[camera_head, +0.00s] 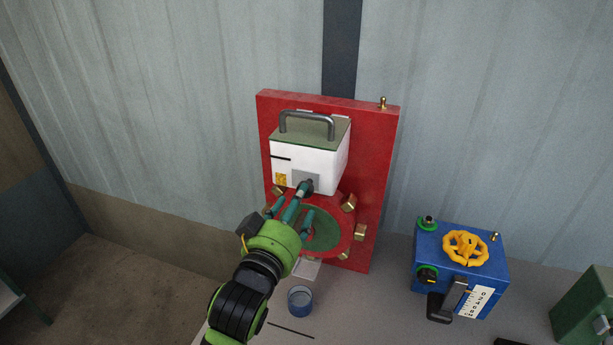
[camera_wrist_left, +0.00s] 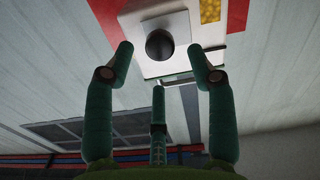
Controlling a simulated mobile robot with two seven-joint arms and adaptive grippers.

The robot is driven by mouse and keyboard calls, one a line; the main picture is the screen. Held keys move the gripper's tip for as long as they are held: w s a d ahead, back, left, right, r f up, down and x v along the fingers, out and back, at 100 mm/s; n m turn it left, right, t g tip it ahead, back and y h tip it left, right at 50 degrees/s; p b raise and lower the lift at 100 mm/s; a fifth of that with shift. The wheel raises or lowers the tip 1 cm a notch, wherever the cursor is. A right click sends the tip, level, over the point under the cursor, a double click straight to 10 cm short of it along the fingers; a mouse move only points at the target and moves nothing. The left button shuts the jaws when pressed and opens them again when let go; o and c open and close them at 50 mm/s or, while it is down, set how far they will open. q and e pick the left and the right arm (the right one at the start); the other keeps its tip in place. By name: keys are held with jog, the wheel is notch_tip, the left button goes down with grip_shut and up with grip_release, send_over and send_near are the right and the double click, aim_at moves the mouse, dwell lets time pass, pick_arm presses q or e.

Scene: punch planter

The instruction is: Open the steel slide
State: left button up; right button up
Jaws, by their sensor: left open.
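A white box (camera_head: 298,164) with a grey-green lid and a curved grey handle (camera_head: 307,122) is on a red upright panel (camera_head: 371,165). A grey steel plate, which looks like the steel slide (camera_head: 312,177), is on its front face. In the left wrist view the plate (camera_wrist_left: 146,24) carries a dark round knob (camera_wrist_left: 160,45). My left gripper (camera_head: 294,206) is open in front of the box's lower front. In the left wrist view its fingertips (camera_wrist_left: 158,62) are spread around the knob's place in the picture; I cannot tell whether they touch it. My right gripper is out of view.
Below the box, a round red ring with a green centre (camera_head: 326,232) bears several brass blocks. A small blue cup (camera_head: 300,301) stands on the grey table. A blue box with a yellow handwheel (camera_head: 465,248) stands to the right, and a green box (camera_head: 585,308) at the right edge.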

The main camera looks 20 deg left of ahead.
aim_at(306, 197)
pick_arm(q)
jog(key=shift+w+p, duration=0.95)
jog(key=shift+w, duration=1.9)
grip_shut()
jog(key=shift+d, duration=0.15)
